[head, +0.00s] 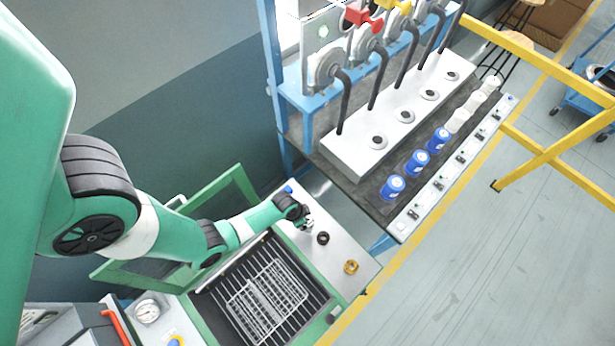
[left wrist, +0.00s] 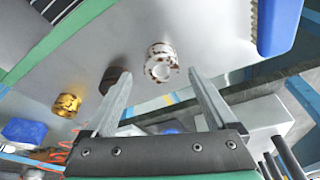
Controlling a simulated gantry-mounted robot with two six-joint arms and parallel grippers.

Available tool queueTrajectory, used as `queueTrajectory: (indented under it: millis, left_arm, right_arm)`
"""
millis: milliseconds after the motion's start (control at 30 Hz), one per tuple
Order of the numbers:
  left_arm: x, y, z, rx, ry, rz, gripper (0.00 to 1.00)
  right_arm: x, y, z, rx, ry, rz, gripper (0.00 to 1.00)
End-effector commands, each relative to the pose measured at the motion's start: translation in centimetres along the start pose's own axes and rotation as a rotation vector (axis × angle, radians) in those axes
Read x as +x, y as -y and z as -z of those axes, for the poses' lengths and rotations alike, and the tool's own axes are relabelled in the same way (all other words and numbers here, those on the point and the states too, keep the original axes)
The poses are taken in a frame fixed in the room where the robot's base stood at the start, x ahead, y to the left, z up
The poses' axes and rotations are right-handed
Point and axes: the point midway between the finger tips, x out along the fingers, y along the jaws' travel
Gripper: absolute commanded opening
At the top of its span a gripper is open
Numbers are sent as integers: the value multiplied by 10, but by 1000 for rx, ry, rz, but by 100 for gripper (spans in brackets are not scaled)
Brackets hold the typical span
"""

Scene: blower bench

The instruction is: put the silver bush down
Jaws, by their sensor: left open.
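The silver bush (left wrist: 160,62) is a short, shiny ring with brownish reflections, at the grey-white bench top (left wrist: 105,35) in the left wrist view. My left gripper (left wrist: 160,82) is open, with its fingertips on either side of the bush and visible gaps to it. In the head view my left gripper (head: 304,220) is low over the white bench top (head: 338,262) beside the oven, and the silver bush is hard to tell from the fingers. My right gripper is not in view.
A black bush (head: 323,238) and a brass bush (head: 351,267) stand in line on the bench top. The open oven with a wire basket (head: 268,298) lies to the left.

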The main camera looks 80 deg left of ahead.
Motion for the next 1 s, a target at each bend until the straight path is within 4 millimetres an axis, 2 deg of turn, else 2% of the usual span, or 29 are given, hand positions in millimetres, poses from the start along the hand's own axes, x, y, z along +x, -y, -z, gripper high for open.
queueTrajectory:
  millis: [33, 167, 433, 933, 1000]
  left_arm:
    - [18, 1, -2, 0, 0, 0, 90]
    - [38, 2, -2, 0, 1, 0, 90]
    - [38, 2, 0, 0, 1, 0, 90]
    - [38, 2, 0, 0, 0, 0, 0]
    - [38, 2, 0, 0, 0, 0, 0]
  right_arm:
    - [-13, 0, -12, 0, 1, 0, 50]
    - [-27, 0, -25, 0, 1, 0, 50]
    - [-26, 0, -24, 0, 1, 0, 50]
    - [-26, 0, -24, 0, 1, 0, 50]
    - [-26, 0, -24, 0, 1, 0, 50]
